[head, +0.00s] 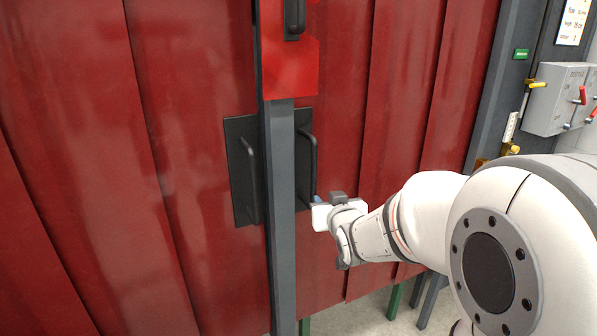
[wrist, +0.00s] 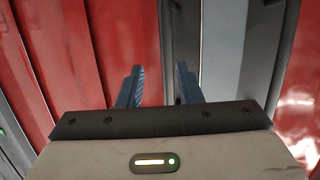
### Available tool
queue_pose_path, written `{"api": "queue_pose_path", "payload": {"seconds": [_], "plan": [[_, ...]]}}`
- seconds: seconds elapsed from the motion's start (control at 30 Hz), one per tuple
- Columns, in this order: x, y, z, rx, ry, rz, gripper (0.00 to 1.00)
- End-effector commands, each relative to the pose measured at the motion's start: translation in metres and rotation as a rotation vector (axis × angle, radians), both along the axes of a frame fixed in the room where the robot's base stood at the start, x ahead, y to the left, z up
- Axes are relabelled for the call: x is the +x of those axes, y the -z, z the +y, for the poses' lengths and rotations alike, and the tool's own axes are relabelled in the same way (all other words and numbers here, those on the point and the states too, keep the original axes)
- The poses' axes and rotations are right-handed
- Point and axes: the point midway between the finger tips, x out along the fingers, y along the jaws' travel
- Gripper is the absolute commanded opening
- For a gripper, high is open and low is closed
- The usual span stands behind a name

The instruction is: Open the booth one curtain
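Red curtain panels (head: 190,120) hang on both sides of a grey upright post (head: 283,190). A black bar handle (head: 313,150) stands on a dark plate right of the post. A similar handle (head: 250,180) is on the left. My gripper (head: 317,200) is at the lower end of the right handle, close to it; contact cannot be told. In the wrist view its blue fingers (wrist: 158,85) are apart, with red curtain and the edge of a dark plate (wrist: 181,40) behind them. Whether the handle lies between them is unclear. No booth number is legible.
A red plate with a black handle (head: 294,20) sits above on the post. At the right are a dark frame, a grey box with red levers (head: 555,98) and a small green label (head: 520,54). Green and grey legs stand on the pale floor below.

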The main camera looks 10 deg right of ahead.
Motion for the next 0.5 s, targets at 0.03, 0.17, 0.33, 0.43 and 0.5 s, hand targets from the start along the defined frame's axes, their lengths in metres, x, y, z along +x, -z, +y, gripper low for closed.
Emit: {"api": "queue_pose_path", "payload": {"seconds": [0.03, 0.17, 0.33, 0.43, 0.5], "plan": [[0.009, -0.004, 0.001, 0.007, -0.016, -0.052, 0.32], [0.021, -0.016, 0.005, 0.026, -0.052, -0.167, 0.32], [0.029, -0.024, 0.008, 0.036, -0.073, -0.226, 0.32], [0.039, -0.025, 0.010, 0.037, -0.074, -0.229, 0.32], [0.049, -0.025, 0.011, 0.036, -0.074, -0.229, 0.32]]}}
